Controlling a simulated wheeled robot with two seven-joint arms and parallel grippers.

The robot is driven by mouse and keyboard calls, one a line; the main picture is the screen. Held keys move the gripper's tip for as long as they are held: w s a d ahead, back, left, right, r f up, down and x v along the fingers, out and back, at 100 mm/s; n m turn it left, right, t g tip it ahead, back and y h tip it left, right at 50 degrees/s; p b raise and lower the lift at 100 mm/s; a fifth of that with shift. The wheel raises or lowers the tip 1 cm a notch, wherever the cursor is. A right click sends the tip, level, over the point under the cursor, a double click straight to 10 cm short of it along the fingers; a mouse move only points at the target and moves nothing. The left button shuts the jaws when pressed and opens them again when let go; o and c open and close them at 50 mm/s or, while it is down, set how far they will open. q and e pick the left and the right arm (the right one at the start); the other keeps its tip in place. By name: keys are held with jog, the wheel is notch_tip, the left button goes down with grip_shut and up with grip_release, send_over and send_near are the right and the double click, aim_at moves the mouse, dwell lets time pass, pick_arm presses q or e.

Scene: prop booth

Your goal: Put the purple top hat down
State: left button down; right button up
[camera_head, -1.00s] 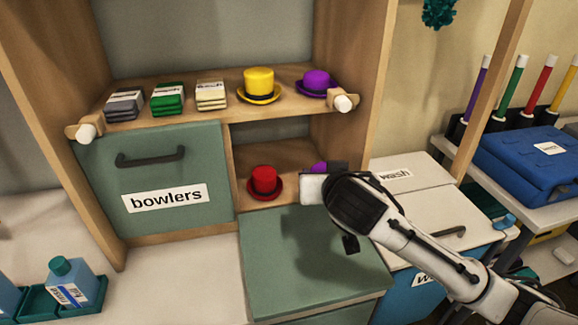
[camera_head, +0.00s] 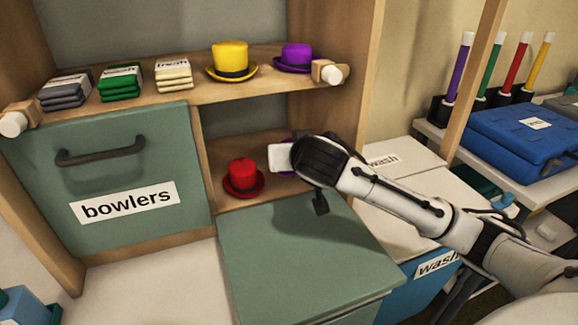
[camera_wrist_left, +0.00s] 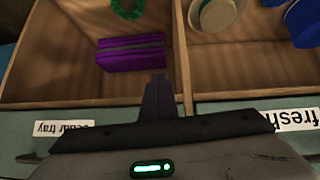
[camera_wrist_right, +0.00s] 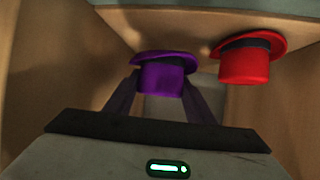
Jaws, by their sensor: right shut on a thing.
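In the head view, my right gripper (camera_head: 290,158) reaches into the open lower compartment. In the right wrist view, my right gripper (camera_wrist_right: 163,100) is shut on the purple top hat (camera_wrist_right: 162,76), its fingers on both sides of the crown. In the head view the gripper hides nearly all of this hat. I cannot tell whether its brim touches the compartment floor. The left wrist view shows my left gripper (camera_wrist_left: 157,80) with its fingers together, empty, over a wooden compartment.
A red top hat (camera_head: 242,175) stands close beside the held hat. Another purple hat (camera_head: 296,56) and a yellow hat (camera_head: 231,58) sit on the shelf above. A green panel (camera_head: 290,250) lies below the compartment. In the left wrist view are a purple box (camera_wrist_left: 130,52) and other hats.

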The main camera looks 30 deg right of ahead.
notch_tip(320, 180, down, 3)
jog(key=shift+d+f+b, duration=0.1)
jog(key=shift+b, duration=1.1)
jog(key=shift+w, duration=0.25)
jog(key=o, duration=1)
